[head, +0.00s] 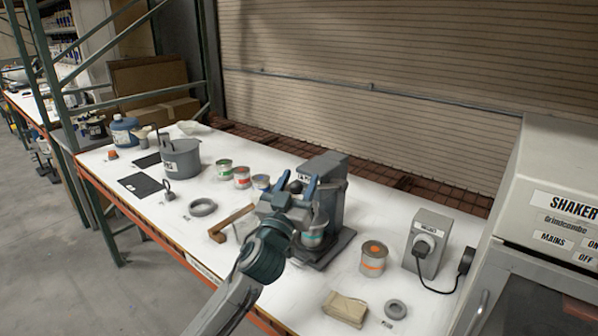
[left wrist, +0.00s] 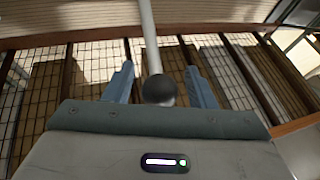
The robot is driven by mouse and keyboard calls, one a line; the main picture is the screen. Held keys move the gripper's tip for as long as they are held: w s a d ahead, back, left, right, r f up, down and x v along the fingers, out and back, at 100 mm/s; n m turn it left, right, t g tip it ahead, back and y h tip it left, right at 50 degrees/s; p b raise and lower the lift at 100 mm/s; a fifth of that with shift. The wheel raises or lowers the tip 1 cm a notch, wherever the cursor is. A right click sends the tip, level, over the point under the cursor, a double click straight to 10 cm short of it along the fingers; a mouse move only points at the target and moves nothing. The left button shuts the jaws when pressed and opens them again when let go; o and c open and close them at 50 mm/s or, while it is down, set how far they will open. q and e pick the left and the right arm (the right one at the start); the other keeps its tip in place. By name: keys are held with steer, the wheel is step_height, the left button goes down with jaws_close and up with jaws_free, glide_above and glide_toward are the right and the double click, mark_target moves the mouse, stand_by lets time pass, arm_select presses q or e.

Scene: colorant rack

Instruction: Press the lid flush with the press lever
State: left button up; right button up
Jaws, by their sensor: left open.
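The grey press (head: 332,185) stands mid-table. A can (head: 313,239) with a teal band sits on its base, partly hidden by my arm. I cannot tell whether its lid is flush. The press lever ends in a dark ball knob (head: 295,187). My left gripper (head: 298,176) is open, with its blue fingers on either side of the knob. In the left wrist view the knob (left wrist: 158,88) sits between the two fingers (left wrist: 160,82), apart from both, with the pale lever rod (left wrist: 150,35) running up behind it. My right gripper is not in view.
A can with an orange band (head: 373,259) and a grey switch box (head: 430,240) stand right of the press. The shaker (head: 545,230) is at far right. A wooden bracket (head: 232,222), small cans (head: 242,177) and a grey pot (head: 181,160) are to the left. A tan block (head: 345,309) lies in front.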

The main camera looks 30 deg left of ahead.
arm_select(q)
steer(key=shift+w+r, duration=0.1)
steer(key=shift+w, duration=0.2)
jaws_close()
steer(key=shift+r, duration=0.1)
